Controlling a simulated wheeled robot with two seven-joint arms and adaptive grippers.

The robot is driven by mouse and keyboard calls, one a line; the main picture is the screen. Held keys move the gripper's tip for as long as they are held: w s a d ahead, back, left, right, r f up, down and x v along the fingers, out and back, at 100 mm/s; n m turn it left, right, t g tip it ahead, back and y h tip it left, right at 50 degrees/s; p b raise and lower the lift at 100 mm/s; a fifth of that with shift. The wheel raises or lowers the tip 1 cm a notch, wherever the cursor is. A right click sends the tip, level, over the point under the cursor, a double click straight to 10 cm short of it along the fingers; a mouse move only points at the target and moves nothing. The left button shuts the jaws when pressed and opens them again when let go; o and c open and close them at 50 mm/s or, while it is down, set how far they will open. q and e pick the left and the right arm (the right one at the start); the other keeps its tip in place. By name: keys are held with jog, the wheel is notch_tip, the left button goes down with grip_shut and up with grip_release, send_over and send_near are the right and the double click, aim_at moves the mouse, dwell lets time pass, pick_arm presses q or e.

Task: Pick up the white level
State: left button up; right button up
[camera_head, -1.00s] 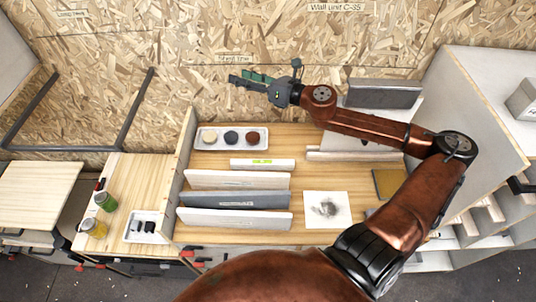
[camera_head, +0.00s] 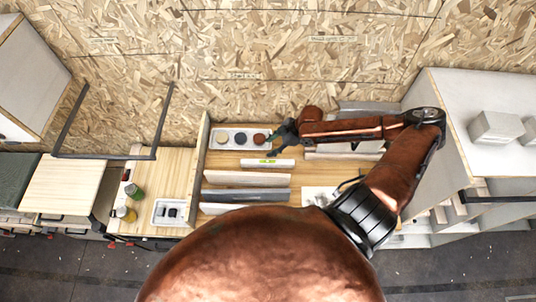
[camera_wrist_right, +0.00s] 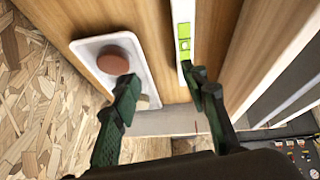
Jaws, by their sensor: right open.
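The white level (camera_head: 267,162) is a slim white bar with a yellow-green vial, lying on the wooden bench behind a row of panels. In the right wrist view the level (camera_wrist_right: 183,14) runs up from the right fingertip, its vial near that tip. My right gripper (camera_head: 277,143) is just behind the level, by the right end of the disc tray. In the wrist view my right gripper (camera_wrist_right: 160,78) is open and empty, one finger over the tray and the other close to the level; contact cannot be told. My left gripper is out of view.
A white tray (camera_wrist_right: 90,49) with coloured discs lies beside the level. White and grey panels (camera_head: 246,180) stand in front of it. A wooden side wall (camera_head: 199,150) bounds the bench on the left, and the chipboard wall (camera_head: 300,60) rises behind.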

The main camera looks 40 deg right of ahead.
aim_at(268, 161)
jog(key=shift+s+a+f+m+g+p, duration=0.2)
jog(key=shift+s+a+f+m+g, duration=0.15)
jog(key=shift+s+f, duration=0.25)
jog(key=shift+s+a+f+m+g+p, duration=0.15)
jog(key=shift+s+a+f+m+p, duration=0.1)
jog(key=shift+s+a+f, duration=0.3)
jog(key=shift+w+f, duration=0.1)
jog(key=shift+f, duration=0.7)
jog(key=f, duration=0.1)
jog(key=a+f+p, duration=0.1)
jog(key=f, duration=0.1)
jog(key=shift+w+a+p, duration=0.1)
jog(key=shift+p, duration=0.2)
jog(key=shift+x, duration=0.8)
jog(key=shift+c, duration=0.2)
grip_shut()
